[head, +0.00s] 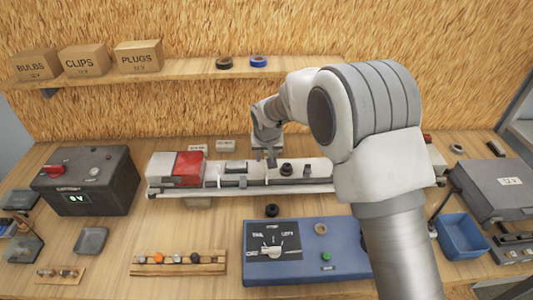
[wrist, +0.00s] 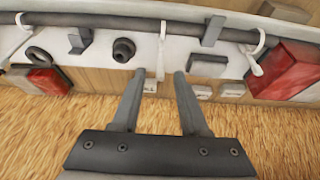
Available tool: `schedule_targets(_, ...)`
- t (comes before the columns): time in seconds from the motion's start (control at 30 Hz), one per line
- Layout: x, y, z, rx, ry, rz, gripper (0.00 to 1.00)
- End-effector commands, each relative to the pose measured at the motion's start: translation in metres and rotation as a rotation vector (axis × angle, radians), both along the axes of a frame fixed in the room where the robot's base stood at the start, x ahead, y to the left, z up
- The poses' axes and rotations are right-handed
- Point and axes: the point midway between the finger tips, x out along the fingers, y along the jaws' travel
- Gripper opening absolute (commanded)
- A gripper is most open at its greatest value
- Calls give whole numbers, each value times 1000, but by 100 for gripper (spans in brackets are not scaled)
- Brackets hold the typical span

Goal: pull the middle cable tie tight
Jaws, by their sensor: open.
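The middle cable tie (wrist: 162,48) is a thin white strip around the dark cable (wrist: 190,23) on the trailer frame; its tail points toward my gripper. My gripper (wrist: 158,74) is open, with the tail's end between or just beyond its two fingertips; contact cannot be told. In the head view my gripper (head: 265,155) points down at the middle of the white frame bar (head: 310,167). A second white tie (wrist: 255,52) loops the cable at the right of the wrist view, and a third (wrist: 20,30) at the left.
A black round fitting (wrist: 123,50) and grey bracket (wrist: 80,40) sit beside the middle tie. Red lamps (wrist: 288,70) are near the ends. In the head view, a battery box (head: 85,180) stands left and a blue control box (head: 305,250) in front. A shelf (head: 190,68) runs behind.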

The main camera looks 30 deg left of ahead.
Motion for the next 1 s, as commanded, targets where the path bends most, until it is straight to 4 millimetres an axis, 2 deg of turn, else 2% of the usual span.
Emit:
schedule_targets(0.17,-3,-1,11,3,-3,0,44)
schedule_targets(0.27,-9,-4,25,2,-2,0,44)
schedule_targets(0.8,-47,-26,132,3,-3,0,44)
schedule_targets(1.0,-56,-31,155,2,-1,0,44)
